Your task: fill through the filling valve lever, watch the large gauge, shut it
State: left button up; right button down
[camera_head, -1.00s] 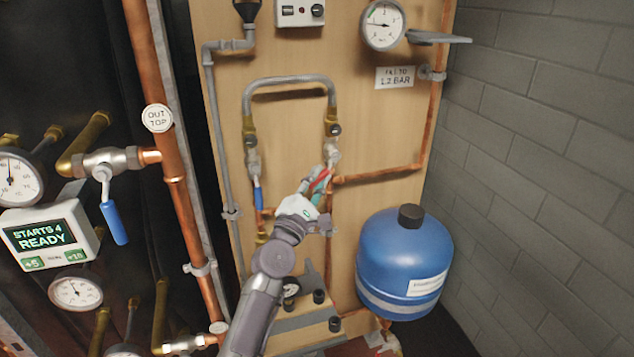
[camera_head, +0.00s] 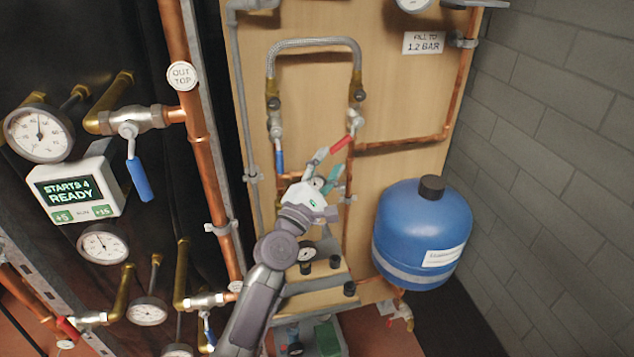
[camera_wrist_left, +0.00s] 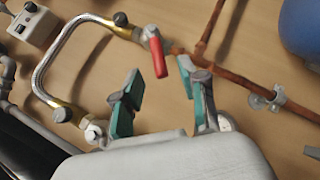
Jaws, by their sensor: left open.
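The red lever (camera_head: 342,143) sits on the right-hand valve under the braided hose and slants down to the left. In the left wrist view the red lever (camera_wrist_left: 158,57) lies just beyond the fingertips. My left gripper (camera_head: 329,167) is open just below the lever's free end. In the wrist view its teal-padded fingers (camera_wrist_left: 160,90) are apart with nothing between them. The blue lever (camera_head: 280,162) on the left-hand valve points down. The large gauge (camera_head: 413,3) is cut off at the top edge, so its needle is hidden. My right gripper is not in view.
The blue tank (camera_head: 422,235) stands right of my gripper. A braided hose (camera_head: 315,43) loops above. Copper pipe (camera_head: 405,143) runs right of the valve. Gauges and a "Starts 4 Ready" box (camera_head: 75,190) are left.

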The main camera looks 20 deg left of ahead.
pick_arm(q)
jog(key=d+v, duration=0.1)
jog(key=v, duration=0.5)
jog(key=shift+a, duration=0.45)
jog(key=shift+s, duration=0.1)
